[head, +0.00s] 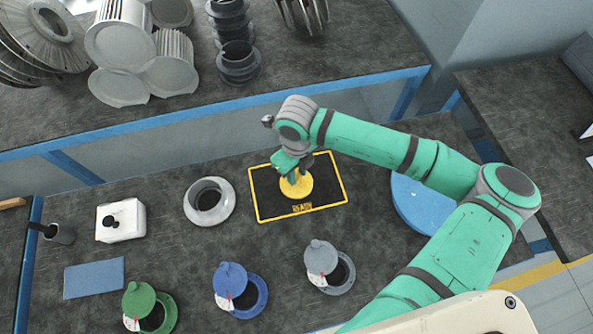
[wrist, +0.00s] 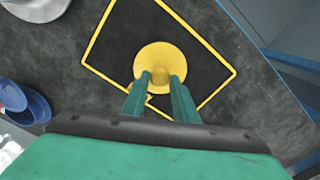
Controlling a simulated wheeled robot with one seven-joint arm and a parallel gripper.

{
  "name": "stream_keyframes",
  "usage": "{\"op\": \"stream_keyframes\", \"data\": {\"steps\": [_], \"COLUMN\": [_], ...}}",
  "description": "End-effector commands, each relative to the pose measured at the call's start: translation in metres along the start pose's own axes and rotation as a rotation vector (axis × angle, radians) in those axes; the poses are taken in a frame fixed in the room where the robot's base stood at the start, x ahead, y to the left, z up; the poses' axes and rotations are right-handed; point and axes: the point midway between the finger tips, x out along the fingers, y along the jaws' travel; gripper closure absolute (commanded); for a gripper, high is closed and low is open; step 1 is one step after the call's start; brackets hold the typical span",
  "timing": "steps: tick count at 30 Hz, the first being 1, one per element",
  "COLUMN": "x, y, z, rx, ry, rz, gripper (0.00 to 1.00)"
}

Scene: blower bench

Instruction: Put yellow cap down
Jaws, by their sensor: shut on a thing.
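The yellow cap (head: 297,187) is a round disc with a raised knob. It is over the black mat with a yellow border (head: 325,170) marked READY. My gripper (head: 289,170) comes down from above and is shut on the cap's knob. In the wrist view both green fingers (wrist: 160,84) close on either side of the knob, and the cap (wrist: 160,58) lies inside the yellow border. I cannot tell whether the cap touches the mat or is slightly above it.
A white ring flange (head: 209,201) stands left of the mat. Green (head: 149,308), blue (head: 240,291) and grey (head: 329,267) capped ports stand in front. A blue disc (head: 420,203) lies to the right, partly behind my arm. The mat around the cap is clear.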

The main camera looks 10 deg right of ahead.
Motion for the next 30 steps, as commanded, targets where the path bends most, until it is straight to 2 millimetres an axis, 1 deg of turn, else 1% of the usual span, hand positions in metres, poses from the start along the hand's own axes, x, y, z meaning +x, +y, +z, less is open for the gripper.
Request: {"op": "stream_keyframes", "data": {"steps": [4,5,6,7,16,19,23,30], "x": [0.004,0.004,0.004,0.004,0.003,-0.003,-0.020,-0.070], "y": [0.000,0.000,0.000,0.000,0.001,0.001,-0.001,0.001], "z": [0.000,0.000,0.000,0.000,0.001,0.001,0.001,0.002], "rx": [0.000,0.000,-0.001,-0.001,-0.002,-0.002,-0.002,-0.006], "ry": [0.001,0.001,0.000,0.000,0.000,-0.001,-0.001,-0.002], "rz": [-0.001,-0.001,-0.001,-0.001,0.000,0.000,-0.004,-0.004], "gripper": [1.00,0.69,0.59,0.55,0.55,0.55,0.55,0.55]}}
